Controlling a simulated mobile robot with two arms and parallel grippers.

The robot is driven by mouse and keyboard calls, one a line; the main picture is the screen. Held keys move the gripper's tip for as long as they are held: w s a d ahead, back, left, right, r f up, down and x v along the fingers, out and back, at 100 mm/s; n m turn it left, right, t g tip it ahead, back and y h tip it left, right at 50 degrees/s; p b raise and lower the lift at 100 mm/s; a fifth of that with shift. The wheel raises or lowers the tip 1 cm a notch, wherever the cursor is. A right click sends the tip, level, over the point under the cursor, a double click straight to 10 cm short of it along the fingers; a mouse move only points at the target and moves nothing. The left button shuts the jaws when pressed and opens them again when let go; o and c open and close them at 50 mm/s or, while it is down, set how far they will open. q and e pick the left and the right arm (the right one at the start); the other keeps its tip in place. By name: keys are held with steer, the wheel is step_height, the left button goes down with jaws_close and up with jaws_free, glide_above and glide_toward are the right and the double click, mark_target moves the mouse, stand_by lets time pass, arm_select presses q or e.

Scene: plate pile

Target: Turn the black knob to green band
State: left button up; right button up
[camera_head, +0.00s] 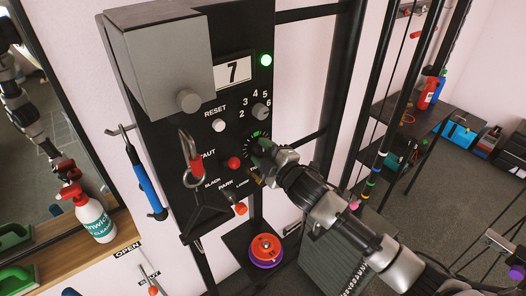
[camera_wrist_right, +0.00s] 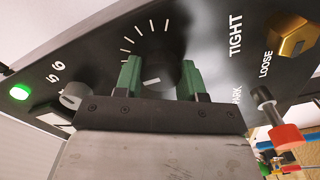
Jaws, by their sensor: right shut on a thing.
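The black knob (camera_wrist_right: 158,74) sits on the black panel (camera_wrist_right: 220,25), with a white pointer mark on its face. White tick marks (camera_wrist_right: 143,36) fan out above it in the right wrist view. My right gripper (camera_wrist_right: 160,80) is shut on the knob, one green finger on each side. In the head view the right gripper (camera_head: 258,160) covers most of the knob. A dial with some green (camera_head: 262,136) shows just above the fingers; the band's full extent is hidden. My left gripper is not in view.
Red and purple discs (camera_head: 265,248) lie below.

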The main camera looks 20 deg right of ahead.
steer(key=o, duration=0.9)
steer(key=shift+o, duration=0.2)
steer(key=shift+s, duration=0.1)
steer(key=shift+s+d+f, duration=0.15)
steer(key=shift+s+d, duration=0.05)
steer(key=shift+s, duration=0.05)
steer(key=b+v, duration=0.3)
steer(key=v, duration=0.7)
steer(key=shift+b, duration=0.3)
